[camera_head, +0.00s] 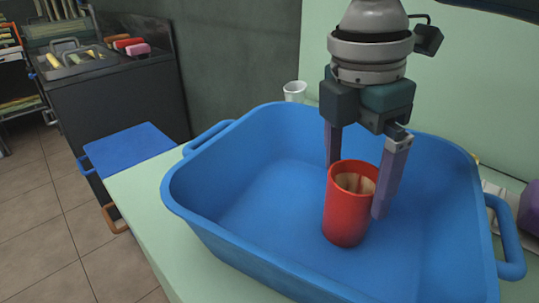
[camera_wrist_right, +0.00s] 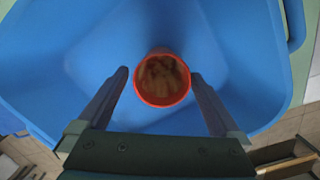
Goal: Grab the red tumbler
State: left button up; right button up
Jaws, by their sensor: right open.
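The red tumbler (camera_head: 346,214) stands upright inside the blue basin (camera_head: 215,218). It holds some light brown pieces, seen from above in the right wrist view (camera_wrist_right: 162,80). My right gripper (camera_head: 358,190) points down into the basin with its fingers spread on either side of the tumbler. In the right wrist view the tumbler's rim lies between and slightly beyond the two fingertips, with a narrow gap at each side. The right gripper is open and holds nothing. My left gripper is in neither view.
The basin stands on a pale green counter (camera_head: 146,205), its high walls around the gripper. A white cup (camera_head: 295,91) is behind the basin. A blue board (camera_head: 130,146) is at left, and a dark cabinet (camera_head: 118,95) with colored items stands farther back. The basin's floor around the tumbler is clear.

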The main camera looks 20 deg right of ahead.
jog(key=f, duration=0.2)
jog(key=f+b, duration=0.1)
jog(key=f, duration=0.3)
jog(key=shift+s+d, duration=0.15)
jog(key=shift+d, duration=0.1)
jog(key=shift+c, duration=0.2)
jog(key=c, duration=1.1)
jog(key=shift+c, duration=0.3)
jog(key=shift+r, duration=0.15)
